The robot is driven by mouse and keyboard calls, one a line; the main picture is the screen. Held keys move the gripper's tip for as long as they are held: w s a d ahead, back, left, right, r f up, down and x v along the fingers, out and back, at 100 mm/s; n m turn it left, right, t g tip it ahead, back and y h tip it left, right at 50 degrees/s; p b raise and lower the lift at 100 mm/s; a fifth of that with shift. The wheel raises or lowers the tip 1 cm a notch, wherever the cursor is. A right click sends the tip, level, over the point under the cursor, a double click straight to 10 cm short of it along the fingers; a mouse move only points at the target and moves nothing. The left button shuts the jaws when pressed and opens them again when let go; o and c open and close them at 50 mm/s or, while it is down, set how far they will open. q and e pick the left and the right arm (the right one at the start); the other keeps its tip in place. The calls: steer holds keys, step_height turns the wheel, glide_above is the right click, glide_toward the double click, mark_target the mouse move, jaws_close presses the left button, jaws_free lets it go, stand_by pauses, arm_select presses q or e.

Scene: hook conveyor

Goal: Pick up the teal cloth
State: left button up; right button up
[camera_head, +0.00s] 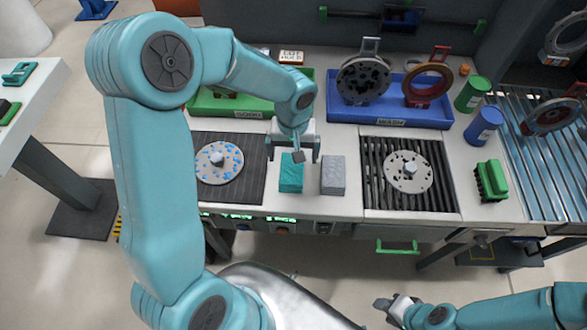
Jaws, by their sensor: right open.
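The teal cloth (291,175) is a small folded block lying on the light worktop between the two dark grated areas. My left gripper (295,153) is just over its far edge, pointing down, with its fingers spread apart and nothing visibly held. I cannot tell whether it touches the cloth. My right gripper (386,308) is open and empty, low in the view in front of the bench and well away from the cloth.
A grey block (333,175) lies close to the right of the cloth. Discs sit on the left dark mat (243,189) and right grate (446,204). Behind are a green tray (237,112) and a blue tray (351,112). A green brush (491,181) is at right.

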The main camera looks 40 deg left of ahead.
mark_target(292, 170)
arm_select(q)
steer(key=shift+f, duration=0.55)
steer(key=shift+s+d+f, duration=0.1)
steer(key=shift+s+f, duration=0.25)
steer(key=shift+f, duration=0.1)
steer(key=f, duration=0.2)
steer(key=f+p, duration=0.1)
steer(key=f, duration=0.1)
steer(key=shift+w+a+f, duration=0.2)
steer(key=shift+f, duration=0.1)
steer(key=shift+s, duration=0.15)
steer(key=c, duration=1.1)
steer(key=shift+c, duration=0.2)
